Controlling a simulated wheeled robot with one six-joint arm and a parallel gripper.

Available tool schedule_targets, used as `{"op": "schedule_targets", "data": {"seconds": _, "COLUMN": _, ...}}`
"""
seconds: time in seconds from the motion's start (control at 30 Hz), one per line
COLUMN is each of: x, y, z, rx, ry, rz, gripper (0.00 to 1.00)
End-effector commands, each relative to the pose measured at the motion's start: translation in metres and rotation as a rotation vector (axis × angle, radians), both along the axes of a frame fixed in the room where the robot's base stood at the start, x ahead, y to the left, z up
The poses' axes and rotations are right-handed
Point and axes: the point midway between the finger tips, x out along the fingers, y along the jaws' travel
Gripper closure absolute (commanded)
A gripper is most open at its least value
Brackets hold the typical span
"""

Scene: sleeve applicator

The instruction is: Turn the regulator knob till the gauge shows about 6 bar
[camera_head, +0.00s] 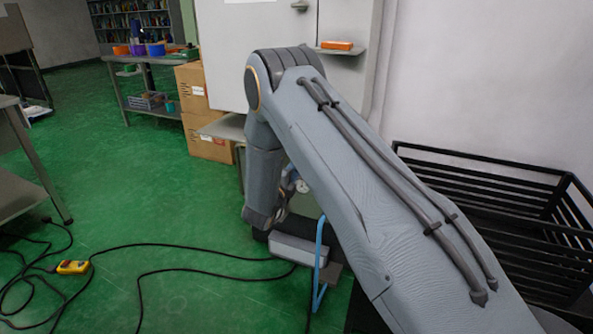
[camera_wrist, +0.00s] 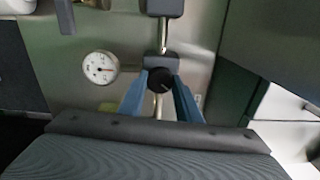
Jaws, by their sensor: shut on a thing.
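The black round regulator knob (camera_wrist: 161,80) is in the middle of the wrist view, with a light mark on its face. My gripper (camera_wrist: 160,88) has its two blue fingers on either side of the knob and is shut on it. The round white gauge (camera_wrist: 100,67) is just left of the knob, joined to the regulator by a short pipe. Its needle is too small to read surely. In the head view my arm covers most of the regulator, and the knob is hidden; a small pale round part (camera_head: 302,186) shows beside the arm, perhaps the gauge.
A black slatted crate (camera_head: 480,165) stands at the right. Cardboard boxes (camera_head: 200,110) and a grey trolley (camera_head: 150,62) with coloured bins are behind. Black cables and a yellow box (camera_head: 73,267) lie on the green floor at left. A vertical pipe (camera_wrist: 164,35) runs above the knob.

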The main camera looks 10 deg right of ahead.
Motion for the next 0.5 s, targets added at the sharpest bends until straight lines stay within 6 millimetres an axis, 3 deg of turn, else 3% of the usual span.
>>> {"op": "schedule_targets", "data": {"seconds": 0.5, "x": -0.0022, "y": -0.0022, "z": -0.0028, "rx": 0.093, "ry": -0.062, "rz": -0.005, "gripper": 0.92}}
